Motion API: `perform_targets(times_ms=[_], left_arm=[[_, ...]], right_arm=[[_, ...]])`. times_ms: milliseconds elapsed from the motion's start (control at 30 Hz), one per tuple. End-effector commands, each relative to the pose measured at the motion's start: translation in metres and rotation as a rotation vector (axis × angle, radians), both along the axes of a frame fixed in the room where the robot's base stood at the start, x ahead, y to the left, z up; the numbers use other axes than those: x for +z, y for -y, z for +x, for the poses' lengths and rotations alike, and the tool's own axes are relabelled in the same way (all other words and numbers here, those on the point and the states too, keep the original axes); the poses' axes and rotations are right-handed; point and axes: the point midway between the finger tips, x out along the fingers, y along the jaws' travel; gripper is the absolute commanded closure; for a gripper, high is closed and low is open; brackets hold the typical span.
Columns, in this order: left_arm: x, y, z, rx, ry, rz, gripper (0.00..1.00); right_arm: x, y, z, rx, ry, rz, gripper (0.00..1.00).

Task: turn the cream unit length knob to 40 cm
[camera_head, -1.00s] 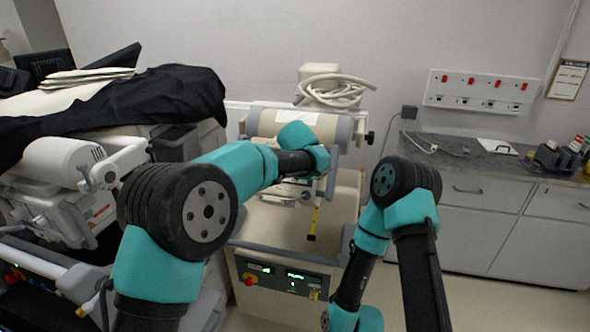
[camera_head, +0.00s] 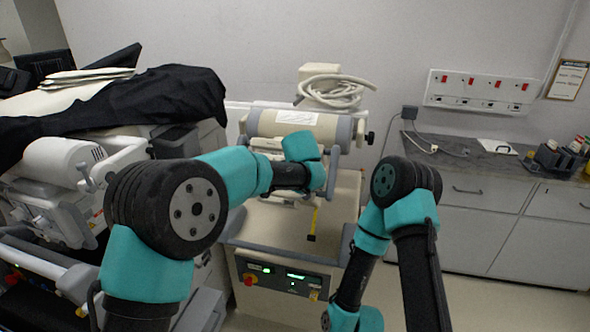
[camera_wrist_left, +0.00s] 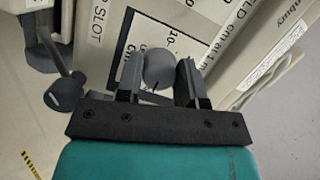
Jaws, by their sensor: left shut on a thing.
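The cream unit (camera_head: 275,210) stands in the middle of the head view, with a cream cylindrical head (camera_head: 262,124) at its top. In the left wrist view its panel (camera_wrist_left: 240,45) carries printed labels, including "SLOT", "10-" and "cm at 1 m". A round grey knob (camera_wrist_left: 159,67) with a dark line on its near edge sits on this panel. My left gripper (camera_wrist_left: 159,78) has its two dark fingers on either side of the knob and is shut on it. In the head view my left arm hides the knob and gripper. The full scale and pointed-to value cannot be read.
A dark lever with a round end (camera_wrist_left: 63,93) is left of the fingers. A cart under black cloth (camera_head: 165,95) stands at the left. A grey counter (camera_head: 465,160) is at the right. A coiled pale hose (camera_head: 335,90) lies behind the unit's head.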

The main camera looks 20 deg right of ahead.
Motion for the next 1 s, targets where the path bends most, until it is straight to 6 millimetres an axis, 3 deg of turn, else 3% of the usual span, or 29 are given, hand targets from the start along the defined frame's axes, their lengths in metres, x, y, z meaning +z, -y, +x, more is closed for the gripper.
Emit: perform_targets(times_ms=[267,300,533,833,1000], left_arm=[[0.000,0.000,0.000,-0.001,0.000,0.001,0.89],[0.000,0.000,0.000,-0.001,0.000,0.001,0.61],[0.000,0.000,0.000,-0.001,0.000,0.001,0.40],[0.001,0.000,-0.001,0.000,0.000,0.000,0.40],[0.012,-0.001,-0.009,0.000,0.002,-0.002,0.40]], right_arm=[[0.000,0.000,0.000,0.000,0.000,0.000,0.36],[0.000,0.000,0.000,0.000,0.000,0.000,0.36],[0.000,0.000,0.000,0.000,0.000,0.000,0.36],[0.000,0.000,0.000,0.000,0.000,0.000,0.36],[0.000,0.000,0.000,0.000,0.000,0.000,0.36]])
